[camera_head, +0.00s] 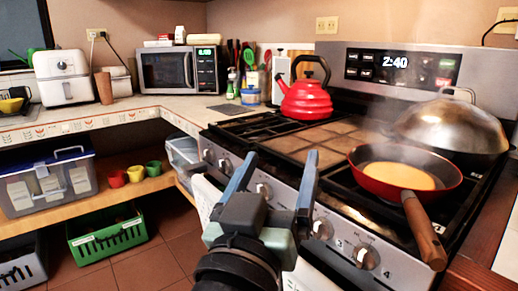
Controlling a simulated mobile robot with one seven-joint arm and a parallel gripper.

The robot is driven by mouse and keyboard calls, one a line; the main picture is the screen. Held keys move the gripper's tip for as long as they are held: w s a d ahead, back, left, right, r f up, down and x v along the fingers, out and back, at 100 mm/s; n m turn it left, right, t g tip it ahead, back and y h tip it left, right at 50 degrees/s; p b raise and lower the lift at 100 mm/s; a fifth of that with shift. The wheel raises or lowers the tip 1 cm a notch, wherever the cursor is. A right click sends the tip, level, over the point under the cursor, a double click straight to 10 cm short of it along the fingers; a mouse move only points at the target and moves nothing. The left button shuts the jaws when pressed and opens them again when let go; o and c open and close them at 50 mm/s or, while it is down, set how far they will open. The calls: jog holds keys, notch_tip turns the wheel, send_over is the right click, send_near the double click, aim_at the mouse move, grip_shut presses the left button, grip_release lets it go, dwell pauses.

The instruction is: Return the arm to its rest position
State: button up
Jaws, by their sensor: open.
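My gripper (275,176) is in the camera_head view, in the lower middle, in front of the stove. Its two blue-grey fingers stand apart and nothing is between them. The arm behind it runs down to the bottom edge of the picture, so most of it is out of view. The stove (305,200) has a front panel with knobs, partly hidden behind the fingers.
A red pan (456,187) with a yellow pancake sits on the right of the stove, its wooden handle (424,232) jutting over the front. A domed lid (450,127) and red kettle (306,99) stand behind. A counter (100,115) with appliances and shelf bins is at left.

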jog(key=s+a+r+n+t+y+p, duration=0.1)
jog(key=s+r+t+y, duration=0.3)
jog(key=r, duration=0.6)
jog(key=s+a+r+t+y+p, duration=0.15)
jog(key=s+r+t, duration=0.25)
jog(key=s+r, duration=0.45)
notch_tip(320, 180, up, 32)
jog(key=w+p, duration=0.2)
jog(key=p, duration=2.8)
jog(key=shift+w+f+g+y+p, duration=0.15)
jog(key=shift+w+g+y+p, duration=0.05)
jog(key=shift+g+y+p, duration=0.15)
